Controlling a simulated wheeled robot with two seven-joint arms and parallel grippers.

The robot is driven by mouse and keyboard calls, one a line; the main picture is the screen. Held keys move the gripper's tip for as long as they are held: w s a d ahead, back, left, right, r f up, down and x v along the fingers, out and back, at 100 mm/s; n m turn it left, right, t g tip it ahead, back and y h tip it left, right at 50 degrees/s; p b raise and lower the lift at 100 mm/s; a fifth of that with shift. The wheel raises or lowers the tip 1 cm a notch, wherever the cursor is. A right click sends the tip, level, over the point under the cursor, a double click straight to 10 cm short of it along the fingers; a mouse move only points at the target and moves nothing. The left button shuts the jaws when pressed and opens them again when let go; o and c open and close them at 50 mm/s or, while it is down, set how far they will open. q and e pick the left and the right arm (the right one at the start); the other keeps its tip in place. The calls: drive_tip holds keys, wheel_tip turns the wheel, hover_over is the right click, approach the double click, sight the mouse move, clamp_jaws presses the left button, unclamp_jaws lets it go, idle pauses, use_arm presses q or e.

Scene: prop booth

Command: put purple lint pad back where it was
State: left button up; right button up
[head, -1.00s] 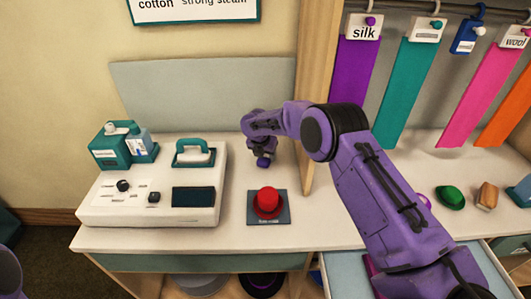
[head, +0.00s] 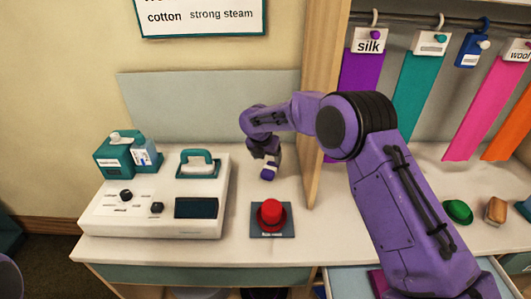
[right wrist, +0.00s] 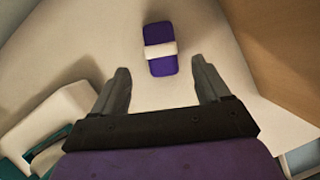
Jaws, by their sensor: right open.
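The purple lint pad (head: 269,171), with a white band around its middle, lies on the pale counter between the steam station and the wooden post. It also shows in the right wrist view (right wrist: 161,64), just beyond the fingertips. My right gripper (head: 265,155) is above the pad, pointing down, with its fingers apart and nothing between them. In the head view the gripper partly covers the pad's upper end. My left gripper is not in view.
The white station (head: 110,213) is at left, the wooden post (head: 320,120) close at right. A drawer (head: 345,280) stands open below the counter.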

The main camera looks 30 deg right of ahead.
drive_tip(key=v, duration=0.5)
idle(0.3)
